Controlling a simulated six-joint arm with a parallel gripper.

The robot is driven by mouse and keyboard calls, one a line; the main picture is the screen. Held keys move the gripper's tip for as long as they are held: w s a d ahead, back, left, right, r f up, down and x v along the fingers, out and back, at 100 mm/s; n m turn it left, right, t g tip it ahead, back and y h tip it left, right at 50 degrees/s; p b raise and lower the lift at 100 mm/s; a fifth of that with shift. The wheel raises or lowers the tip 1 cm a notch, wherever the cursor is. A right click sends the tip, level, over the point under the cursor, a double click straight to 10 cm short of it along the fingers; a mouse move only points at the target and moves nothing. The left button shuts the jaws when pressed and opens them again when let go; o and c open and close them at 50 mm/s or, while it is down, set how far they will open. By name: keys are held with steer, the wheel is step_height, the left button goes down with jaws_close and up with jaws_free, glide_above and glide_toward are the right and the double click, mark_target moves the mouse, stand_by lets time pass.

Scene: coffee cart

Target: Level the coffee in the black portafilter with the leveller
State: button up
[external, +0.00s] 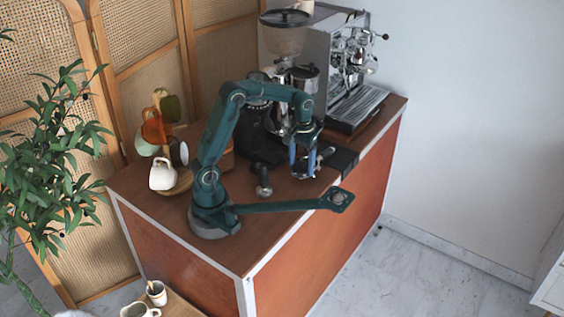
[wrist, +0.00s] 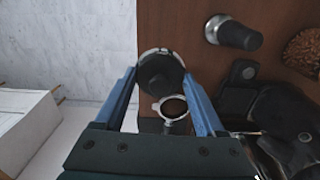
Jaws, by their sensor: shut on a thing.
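My gripper (external: 305,163) is over the right-hand side of the cart top with its two blue fingers pointing down. In the wrist view my gripper (wrist: 160,75) is shut on the leveller (wrist: 158,72), a round black piece with a silver rim. The leveller is below the fingers in the external view (external: 301,173). The black portafilter (wrist: 173,107) shows as a metal basket ring with brown coffee in it, just beside the leveller and not directly under it in the wrist view. Its handle is mostly hidden by my gripper.
The grinder (external: 284,48) and espresso machine (external: 345,65) stand behind. A mug rack (external: 175,180) is at the left. A black mat (external: 343,160) lies near the cart edge.

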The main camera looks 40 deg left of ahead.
steer(key=shift+r, duration=0.1)
steer(key=w+a+r, duration=0.1)
steer(key=w+a, duration=0.3)
steer(key=w, duration=0.6)
steer(key=shift+w+d+f, duration=0.1)
steer(key=shift+d+f, duration=0.1)
steer(key=shift+f, duration=1.75)
steer(key=shift+f, duration=1)
stand_by(1.9)
steer(key=shift+n, duration=0.4)
